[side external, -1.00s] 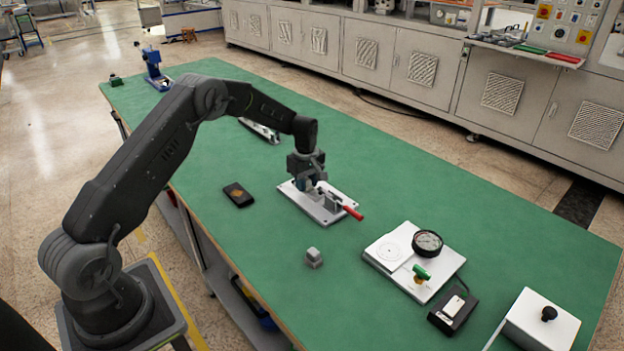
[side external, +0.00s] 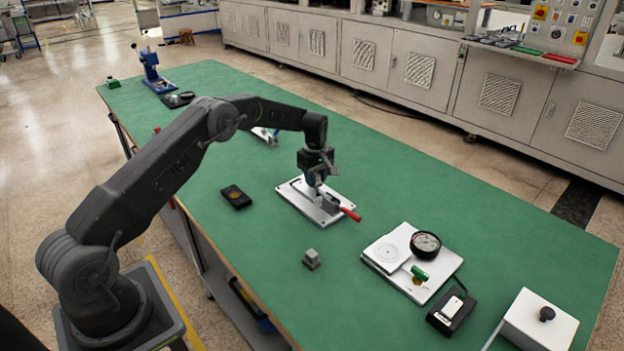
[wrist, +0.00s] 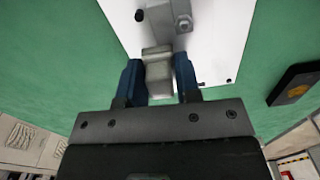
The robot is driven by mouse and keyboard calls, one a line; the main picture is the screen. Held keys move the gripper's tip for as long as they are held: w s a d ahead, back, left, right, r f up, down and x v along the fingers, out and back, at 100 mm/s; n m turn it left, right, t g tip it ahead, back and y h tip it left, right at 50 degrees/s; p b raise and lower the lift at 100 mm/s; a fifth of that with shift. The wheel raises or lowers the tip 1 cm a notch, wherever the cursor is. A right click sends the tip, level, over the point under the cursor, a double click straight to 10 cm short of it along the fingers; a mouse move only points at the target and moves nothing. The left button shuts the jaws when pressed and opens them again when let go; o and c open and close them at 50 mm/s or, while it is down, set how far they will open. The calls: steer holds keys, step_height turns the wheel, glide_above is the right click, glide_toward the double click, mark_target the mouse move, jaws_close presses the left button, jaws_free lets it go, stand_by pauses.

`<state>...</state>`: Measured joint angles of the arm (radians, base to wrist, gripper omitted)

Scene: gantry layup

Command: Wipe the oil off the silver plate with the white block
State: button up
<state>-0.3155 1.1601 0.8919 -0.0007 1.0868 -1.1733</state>
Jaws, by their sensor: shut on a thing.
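The silver plate (side external: 299,203) lies on the green table in the side view, with a toggle clamp and its red handle (side external: 350,214) on it. It also fills the upper middle of the wrist view (wrist: 222,50). My gripper (side external: 318,183) is low over the plate, close to the clamp. In the wrist view, its blue fingers (wrist: 159,80) are shut on a pale grey-white block (wrist: 158,70). I cannot tell whether the block touches the plate. I cannot make out oil on the plate; the gripper, block and clamp hide part of it.
A small grey block (side external: 311,259) and a black case with a brown patch (side external: 236,197) lie near the plate. To the right are a white board with a dial gauge (side external: 425,243), a black holder with a white top (side external: 451,307) and a white box with a black knob (side external: 540,322).

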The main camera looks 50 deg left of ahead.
steer(key=shift+s, duration=2.85)
step_height(320, 180, up, 8)
